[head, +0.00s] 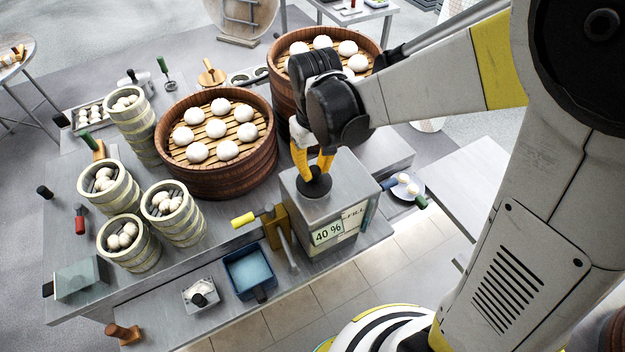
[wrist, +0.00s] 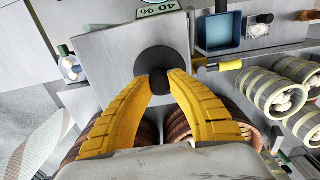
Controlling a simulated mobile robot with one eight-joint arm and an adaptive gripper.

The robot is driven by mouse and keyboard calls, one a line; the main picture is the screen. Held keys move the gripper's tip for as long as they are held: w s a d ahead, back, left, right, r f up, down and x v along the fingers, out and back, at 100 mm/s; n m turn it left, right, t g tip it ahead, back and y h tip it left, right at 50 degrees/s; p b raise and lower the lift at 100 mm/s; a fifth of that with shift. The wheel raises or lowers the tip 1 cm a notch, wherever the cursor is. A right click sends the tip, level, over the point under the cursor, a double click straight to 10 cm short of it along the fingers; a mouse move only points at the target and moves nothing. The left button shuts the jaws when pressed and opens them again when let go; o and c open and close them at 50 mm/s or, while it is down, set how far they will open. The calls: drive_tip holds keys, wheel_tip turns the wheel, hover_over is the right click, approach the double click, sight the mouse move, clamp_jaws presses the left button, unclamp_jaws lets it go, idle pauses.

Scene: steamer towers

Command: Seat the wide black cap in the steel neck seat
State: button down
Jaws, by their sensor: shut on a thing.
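The wide black cap (head: 314,188) is a dark disc with a raised knob, at the top face of the steel box (head: 340,185) marked 40 %. My gripper (head: 313,170) has yellow fingers and points down, shut on the cap's knob. In the wrist view the fingertips of my gripper (wrist: 160,84) meet at the knob of the black cap (wrist: 161,62). The cap looks flat and level with the box top. The neck seat is hidden under the cap, and I cannot tell whether the cap is fully down in it.
Large wooden steamers with white buns (head: 224,170) stand left of and behind the box. Smaller steamer towers (head: 125,262) stand at the left. A yellow-handled tap (head: 243,219) juts from the box's left side, near a blue basin (head: 249,272). A plate (head: 404,188) lies to the right.

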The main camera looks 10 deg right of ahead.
sight(314, 168)
drive_tip(key=shift+f+b, duration=0.35)
drive_tip(key=shift+f, duration=0.1)
idle(0.4)
drive_tip(key=c, duration=1.3)
unclamp_jaws()
drive_tip(key=shift+o, duration=0.2)
drive_tip(key=shift+r, duration=0.15)
wheel_tip(314, 168, up, 12)
